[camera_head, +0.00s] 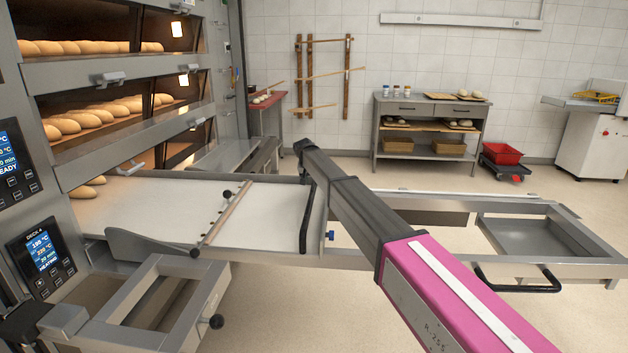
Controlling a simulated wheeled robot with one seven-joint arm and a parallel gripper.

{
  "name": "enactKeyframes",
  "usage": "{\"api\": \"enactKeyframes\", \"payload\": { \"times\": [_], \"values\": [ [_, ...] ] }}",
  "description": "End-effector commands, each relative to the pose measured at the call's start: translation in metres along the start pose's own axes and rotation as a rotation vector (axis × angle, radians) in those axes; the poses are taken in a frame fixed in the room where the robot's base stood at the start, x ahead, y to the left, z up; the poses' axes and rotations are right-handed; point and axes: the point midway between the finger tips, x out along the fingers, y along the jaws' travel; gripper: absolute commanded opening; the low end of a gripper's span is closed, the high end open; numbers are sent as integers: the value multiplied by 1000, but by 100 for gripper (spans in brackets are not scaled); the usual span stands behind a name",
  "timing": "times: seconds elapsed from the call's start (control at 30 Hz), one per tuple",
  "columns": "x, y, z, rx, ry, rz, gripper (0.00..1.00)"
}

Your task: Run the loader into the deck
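The loader is a long steel frame with a pale canvas belt (150,200). Its left end lies at the mouth of the lower oven deck, where pale loaves (85,191) show just inside. A wooden crossbar (229,212) with black knobs lies across the belt. A dark upright handle bar (307,217) stands at the belt's right end. My arm reaches from the bottom right up to the space above that handle.
The deck oven (130,73) fills the left, with loaves on its upper decks. A steel frame with a black-knobbed lever (215,321) stands in front. A steel rack (430,125) and red crate (502,153) stand behind. Floor is clear at bottom centre.

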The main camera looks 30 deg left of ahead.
Motion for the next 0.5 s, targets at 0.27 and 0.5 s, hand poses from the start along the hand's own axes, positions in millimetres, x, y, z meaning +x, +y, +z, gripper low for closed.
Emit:
{"api": "enactKeyframes", "payload": {
  "times": [0.27,0.5],
  "values": [
    [-3,2,1,-1,-1,3,51],
    [-28,2,1,-1,1,3,51]
  ]
}}
